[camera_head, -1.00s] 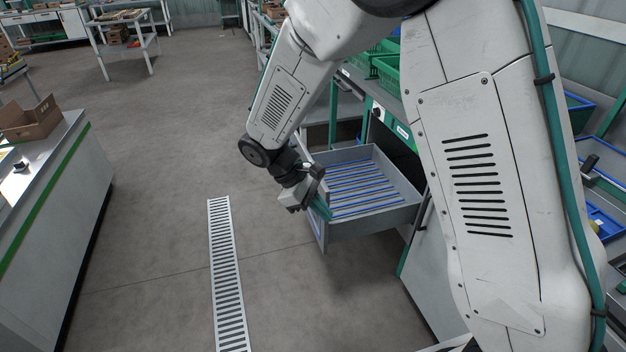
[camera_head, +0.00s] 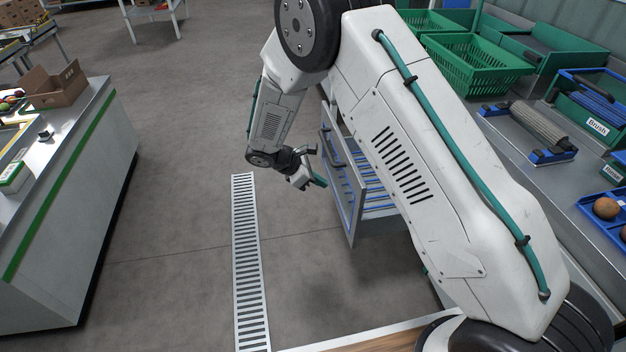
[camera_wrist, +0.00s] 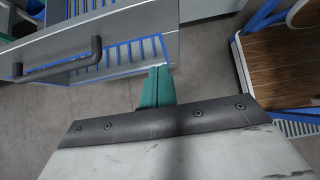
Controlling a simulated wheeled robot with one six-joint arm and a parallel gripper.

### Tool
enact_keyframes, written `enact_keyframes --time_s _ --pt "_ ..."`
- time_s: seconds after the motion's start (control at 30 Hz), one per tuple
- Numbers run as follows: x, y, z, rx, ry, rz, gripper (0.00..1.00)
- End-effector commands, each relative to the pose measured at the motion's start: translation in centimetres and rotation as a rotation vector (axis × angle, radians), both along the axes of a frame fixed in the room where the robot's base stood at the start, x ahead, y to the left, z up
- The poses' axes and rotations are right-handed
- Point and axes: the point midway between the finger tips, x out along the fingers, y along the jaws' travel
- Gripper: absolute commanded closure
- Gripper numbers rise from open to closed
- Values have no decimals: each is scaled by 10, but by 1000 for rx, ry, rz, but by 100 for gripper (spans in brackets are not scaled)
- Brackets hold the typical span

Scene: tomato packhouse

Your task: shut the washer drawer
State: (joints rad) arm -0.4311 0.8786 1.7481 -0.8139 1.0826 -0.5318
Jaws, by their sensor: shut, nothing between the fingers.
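The washer drawer (camera_head: 347,197) stands open, pulled out from its housing. Blue slats line its floor, and a dark bar handle (camera_head: 331,147) is on its front. My upper arm hides its back part in the head view. My gripper (camera_head: 319,180), with teal fingers, is shut and empty just outside the drawer front. I cannot tell whether it touches the front. In the wrist view the shut fingers (camera_wrist: 158,84) reach toward the drawer's edge, and the handle (camera_wrist: 60,62) lies to their left.
A slotted floor drain (camera_head: 248,260) runs left of the drawer. A steel counter (camera_head: 65,200) with a cardboard box (camera_head: 55,88) stands at the left. Green crates (camera_head: 470,65) and a roller brush (camera_head: 540,125) sit on the bench at right. The floor between is clear.

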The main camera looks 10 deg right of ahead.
Motion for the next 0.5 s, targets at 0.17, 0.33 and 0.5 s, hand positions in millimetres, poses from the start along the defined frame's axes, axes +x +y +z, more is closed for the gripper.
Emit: enact_keyframes --time_s 0.17,0.33,0.5 --pt "-1 -30 -29 -1 3 -4 100" --pt "-1 -54 -51 0 1 -4 100" --pt "0 -78 -49 1 -1 -4 100"
